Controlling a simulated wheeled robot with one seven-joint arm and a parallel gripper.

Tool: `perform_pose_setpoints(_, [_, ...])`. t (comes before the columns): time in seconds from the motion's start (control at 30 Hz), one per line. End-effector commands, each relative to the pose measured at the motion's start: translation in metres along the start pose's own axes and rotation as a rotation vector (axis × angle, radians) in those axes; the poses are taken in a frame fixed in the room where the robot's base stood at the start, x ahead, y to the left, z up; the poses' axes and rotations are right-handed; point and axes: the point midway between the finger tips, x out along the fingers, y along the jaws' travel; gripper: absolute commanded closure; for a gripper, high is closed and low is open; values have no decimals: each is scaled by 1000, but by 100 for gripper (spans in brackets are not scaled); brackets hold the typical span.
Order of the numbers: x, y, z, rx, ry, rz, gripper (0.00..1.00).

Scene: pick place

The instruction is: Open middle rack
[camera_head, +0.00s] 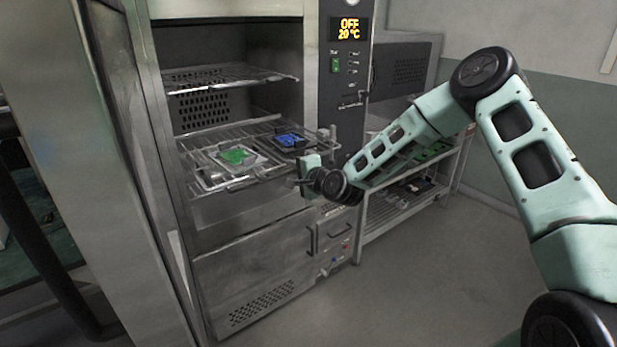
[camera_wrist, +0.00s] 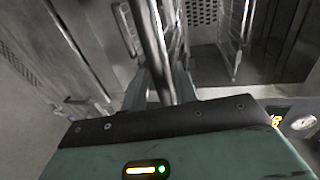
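The middle rack (camera_head: 225,185) is a wire shelf that sticks out of the front of the open steel oven (camera_head: 225,215). A green item in a clear tray (camera_head: 237,158) and a blue item (camera_head: 289,140) rest on it. My gripper (camera_head: 299,183) is at the rack's front edge, toward its right side. In the wrist view a metal bar of the rack (camera_wrist: 154,45) runs down between the fingers of my gripper (camera_wrist: 162,88), which look closed around it. The exact contact is partly hidden by the gripper body.
An upper wire rack (camera_head: 230,78) sits inside the oven above. The open oven door (camera_head: 110,130) stands at the left. A control panel (camera_head: 348,30) reads OFF, 20 °C. A steel side table (camera_head: 410,205) stands at the right. The floor in front (camera_head: 400,290) is clear.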

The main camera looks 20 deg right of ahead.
Motion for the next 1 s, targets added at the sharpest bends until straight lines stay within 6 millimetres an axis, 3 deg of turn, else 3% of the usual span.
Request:
perform_pose_setpoints(0.17, [-29, 2, -1, -1, 1, 1, 71])
perform_pose_setpoints(0.6, [-130, 2, -1, -2, 1, 2, 71])
perform_pose_setpoints(0.8, [-159, 2, 0, 0, 0, 2, 71])
perform_pose_setpoints(1.0, [-168, 1, 0, 0, 0, 1, 71])
